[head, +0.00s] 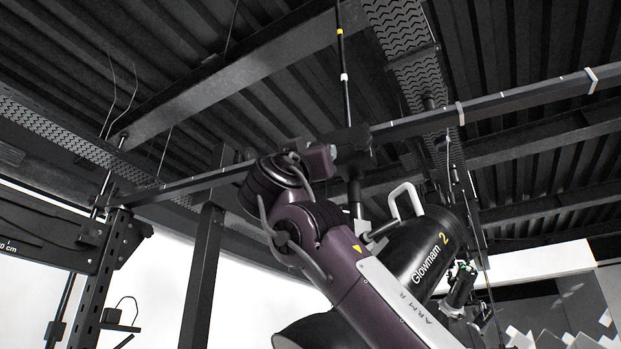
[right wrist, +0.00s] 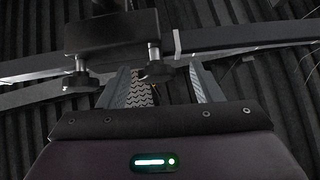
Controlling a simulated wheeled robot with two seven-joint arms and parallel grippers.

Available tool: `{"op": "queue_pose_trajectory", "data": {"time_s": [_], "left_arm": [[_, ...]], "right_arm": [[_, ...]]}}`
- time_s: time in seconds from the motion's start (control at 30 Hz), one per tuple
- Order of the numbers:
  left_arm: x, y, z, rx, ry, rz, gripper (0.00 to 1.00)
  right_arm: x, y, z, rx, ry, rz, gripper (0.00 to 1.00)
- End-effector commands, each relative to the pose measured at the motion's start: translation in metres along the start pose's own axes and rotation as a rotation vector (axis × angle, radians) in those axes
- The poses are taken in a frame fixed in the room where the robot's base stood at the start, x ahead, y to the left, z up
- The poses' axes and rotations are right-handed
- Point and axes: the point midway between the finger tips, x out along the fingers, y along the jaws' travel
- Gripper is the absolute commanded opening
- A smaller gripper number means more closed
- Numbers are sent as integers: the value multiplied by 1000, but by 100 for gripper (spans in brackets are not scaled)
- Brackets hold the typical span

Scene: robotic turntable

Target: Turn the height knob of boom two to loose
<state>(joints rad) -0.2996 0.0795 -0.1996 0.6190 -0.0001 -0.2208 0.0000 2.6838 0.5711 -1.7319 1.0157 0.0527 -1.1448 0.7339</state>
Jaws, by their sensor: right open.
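In the head view my right arm rises to the black clamp block (head: 352,147) on the boom (head: 480,108). A black lamp marked "Glowmam 2" (head: 425,252) hangs just right of my arm. In the right wrist view my right gripper (right wrist: 162,70) is open, its two grey fingers pointing up toward the boom. Two dark knobs on metal stems hang under the clamp block (right wrist: 110,33). The right knob (right wrist: 154,73) appears between the fingers, nearer the left one; contact is unclear. The left knob (right wrist: 76,81) is outside them. Neither shows a readable label. My left gripper is out of view.
A vertical rod (head: 344,75) with yellow and white bands rises from the clamp. A dark post (head: 202,275) and a perforated upright (head: 98,280) stand at the left. Ceiling beams (head: 235,72) run overhead. A smaller device (head: 462,285) hangs right of the lamp.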

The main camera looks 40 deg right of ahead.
Motion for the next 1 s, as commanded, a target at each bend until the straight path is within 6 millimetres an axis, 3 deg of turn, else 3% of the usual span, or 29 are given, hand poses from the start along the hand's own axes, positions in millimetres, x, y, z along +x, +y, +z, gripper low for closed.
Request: {"op": "queue_pose_trajectory", "data": {"time_s": [0.1,0.2,0.53,1.0], "left_arm": [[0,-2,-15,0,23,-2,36],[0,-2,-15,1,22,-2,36],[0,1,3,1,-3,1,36],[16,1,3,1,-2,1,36]], "right_arm": [[0,0,0,0,0,1,59],[0,0,0,0,0,1,59],[0,0,0,0,0,0,16],[-2,1,4,-75,-9,-79,15]]}}
